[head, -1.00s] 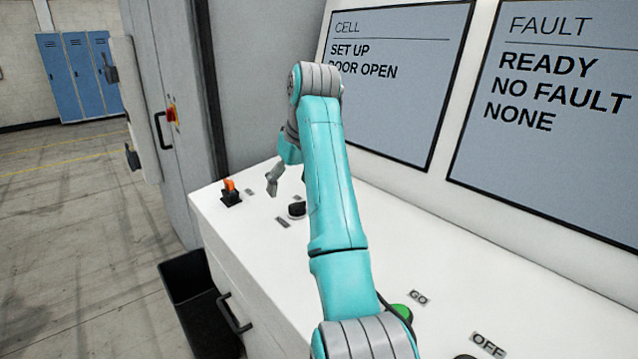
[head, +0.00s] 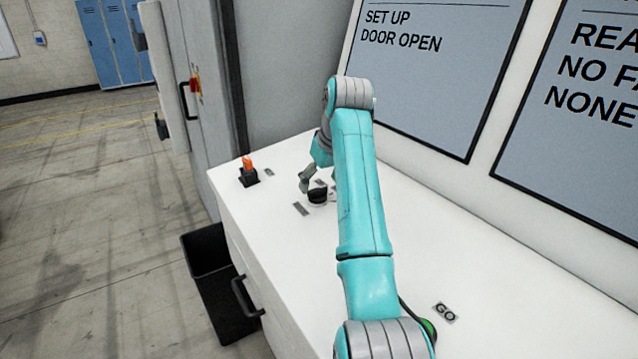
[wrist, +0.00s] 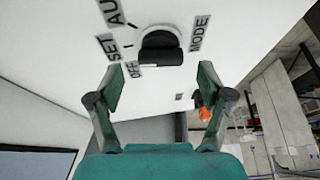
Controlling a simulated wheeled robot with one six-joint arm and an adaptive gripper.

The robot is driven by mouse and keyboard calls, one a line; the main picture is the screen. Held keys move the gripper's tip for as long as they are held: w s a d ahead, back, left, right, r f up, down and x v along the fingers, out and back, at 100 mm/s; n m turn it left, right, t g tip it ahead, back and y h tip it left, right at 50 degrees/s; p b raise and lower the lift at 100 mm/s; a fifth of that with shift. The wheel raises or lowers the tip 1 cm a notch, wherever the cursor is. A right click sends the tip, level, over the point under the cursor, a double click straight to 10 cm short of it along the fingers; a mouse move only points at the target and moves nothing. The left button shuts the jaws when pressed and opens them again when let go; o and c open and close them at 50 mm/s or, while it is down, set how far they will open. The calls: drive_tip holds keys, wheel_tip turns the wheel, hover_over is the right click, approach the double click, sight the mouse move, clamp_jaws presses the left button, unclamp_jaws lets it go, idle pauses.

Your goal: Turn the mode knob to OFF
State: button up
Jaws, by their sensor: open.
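The black mode knob (head: 318,197) sits on the white console top, partly behind my arm in the head view. In the wrist view the knob (wrist: 161,46) lies ahead of my fingers, between the label MODE (wrist: 200,33) on the right and the labels SET (wrist: 121,46) and OFF (wrist: 132,69) on the left; another label beginning AU is cut off. Which label the knob points to I cannot tell. My gripper (wrist: 160,78) is open and empty, its two fingers spread to either side below the knob and apart from it. In the head view my gripper (head: 305,182) is just beside the knob.
An orange switch (head: 248,169) on a black base stands at the console's left end; it also shows in the wrist view (wrist: 204,113). A green button (head: 429,327) by the label GO is partly behind my arm. Screens rise behind the console. A black bin (head: 218,290) stands on the floor.

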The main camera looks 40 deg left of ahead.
drive_tip(key=shift+x, duration=1.05)
drive_tip(key=c, duration=1.2)
drive_tip(key=shift+o, duration=0.2)
drive_tip(key=shift+n, duration=0.3)
drive_tip(key=n+g, duration=0.1)
drive_tip(key=n, duration=0.2)
drive_tip(key=shift+n+g, duration=0.3)
drive_tip(key=n+g, duration=0.2)
drive_tip(key=n, duration=0.2)
drive_tip(key=shift+w+n, duration=0.15)
drive_tip(key=shift+n, duration=0.25)
